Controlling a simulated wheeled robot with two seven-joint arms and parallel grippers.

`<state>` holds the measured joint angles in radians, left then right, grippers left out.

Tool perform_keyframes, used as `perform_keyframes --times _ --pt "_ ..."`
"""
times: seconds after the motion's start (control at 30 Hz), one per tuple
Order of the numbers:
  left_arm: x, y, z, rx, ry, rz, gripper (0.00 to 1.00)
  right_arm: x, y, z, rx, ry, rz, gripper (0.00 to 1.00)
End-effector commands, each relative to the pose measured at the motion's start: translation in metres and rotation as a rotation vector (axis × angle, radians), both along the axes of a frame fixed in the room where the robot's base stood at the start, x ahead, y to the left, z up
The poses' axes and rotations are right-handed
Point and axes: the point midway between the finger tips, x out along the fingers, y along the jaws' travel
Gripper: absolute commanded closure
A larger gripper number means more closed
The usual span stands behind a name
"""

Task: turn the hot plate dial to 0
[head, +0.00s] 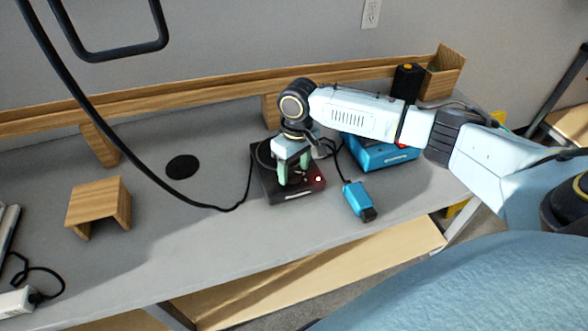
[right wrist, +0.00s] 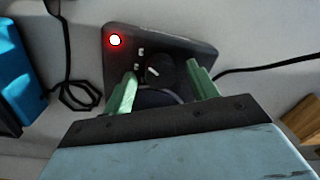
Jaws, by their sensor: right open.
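The black hot plate (head: 272,190) sits on the grey bench, with a red light (head: 319,179) lit at its front right corner. In the right wrist view the hot plate (right wrist: 188,46) shows its round black dial (right wrist: 160,70) with a short white pointer mark, and small white marks beside it. My right gripper (head: 293,171) is over the hot plate, pointing down. Its green fingers are open, one on each side of the dial in the right wrist view (right wrist: 163,76); I cannot tell whether they touch it. In the head view the gripper hides the dial. My left gripper is out of view.
A blue device (head: 380,154) stands right of the hot plate, partly behind my arm. A blue and black tool (head: 359,199) lies near the bench's front edge. A black cable runs left from the hot plate. A small wooden stand (head: 97,202) is at the left.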

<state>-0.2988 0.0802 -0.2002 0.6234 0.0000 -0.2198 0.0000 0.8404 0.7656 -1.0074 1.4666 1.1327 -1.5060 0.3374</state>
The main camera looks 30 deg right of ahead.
Motion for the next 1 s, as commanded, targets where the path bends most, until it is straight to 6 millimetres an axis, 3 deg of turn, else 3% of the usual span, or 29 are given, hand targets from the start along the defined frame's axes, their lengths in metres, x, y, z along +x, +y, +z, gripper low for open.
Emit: perform_keyframes --times 0.33,0.7,1.0 --pt "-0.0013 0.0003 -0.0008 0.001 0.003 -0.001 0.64 0.0000 0.0002 -0.0047 0.000 0.000 0.000 0.42" --pt "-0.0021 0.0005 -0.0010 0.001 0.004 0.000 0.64 0.0000 0.0002 -0.0043 0.000 0.000 -0.001 0.86" --pt "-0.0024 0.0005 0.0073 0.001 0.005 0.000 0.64 0.0000 0.0002 -0.0024 0.001 0.002 0.040 0.86"
